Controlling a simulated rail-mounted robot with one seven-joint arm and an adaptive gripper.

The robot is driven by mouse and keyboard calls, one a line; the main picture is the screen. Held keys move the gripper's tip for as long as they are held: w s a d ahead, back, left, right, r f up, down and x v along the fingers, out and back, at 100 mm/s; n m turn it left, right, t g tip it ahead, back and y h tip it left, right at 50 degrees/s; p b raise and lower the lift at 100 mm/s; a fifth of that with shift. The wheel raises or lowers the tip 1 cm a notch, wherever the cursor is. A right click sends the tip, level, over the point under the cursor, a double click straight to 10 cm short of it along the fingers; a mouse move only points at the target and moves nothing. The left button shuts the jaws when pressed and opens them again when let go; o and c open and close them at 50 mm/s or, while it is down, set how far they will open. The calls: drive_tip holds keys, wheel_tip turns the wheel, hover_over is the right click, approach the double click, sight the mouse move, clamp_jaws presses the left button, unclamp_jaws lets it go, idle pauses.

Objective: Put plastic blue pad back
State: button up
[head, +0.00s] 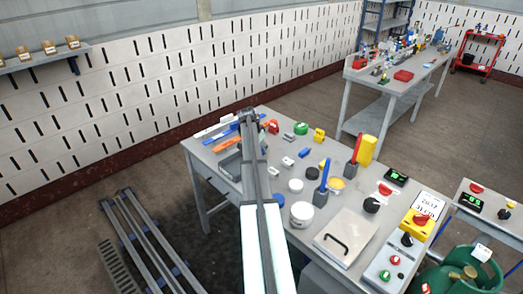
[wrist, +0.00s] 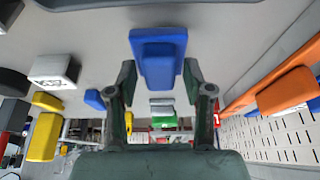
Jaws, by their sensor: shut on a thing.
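The blue plastic pad (wrist: 158,58) is in the upper middle of the wrist view, a thick block with a stepped, narrower lower part. My gripper (wrist: 160,76) has its two dark fingers on either side of the pad's narrower part and is shut on it. The grey surface is close around the pad; I cannot tell whether the pad touches it. In the head view my gripper (head: 247,117) is over the far left part of the grey workbench (head: 278,228). My arm hides the pad there.
In the wrist view an orange-handled tool (wrist: 286,92) lies right of my gripper, and a white-topped block (wrist: 55,70) and a yellow block (wrist: 44,136) lie left. In the head view a small blue block (head: 304,153), white jars (head: 301,214) and upright handles (head: 322,183) crowd the bench.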

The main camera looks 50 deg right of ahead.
drive_tip(key=shift+f, duration=1)
drive_tip(key=o, duration=1)
drive_tip(key=b+v, duration=0.2)
drive_tip(key=v, duration=1)
drive_tip(key=shift+s, duration=0.1)
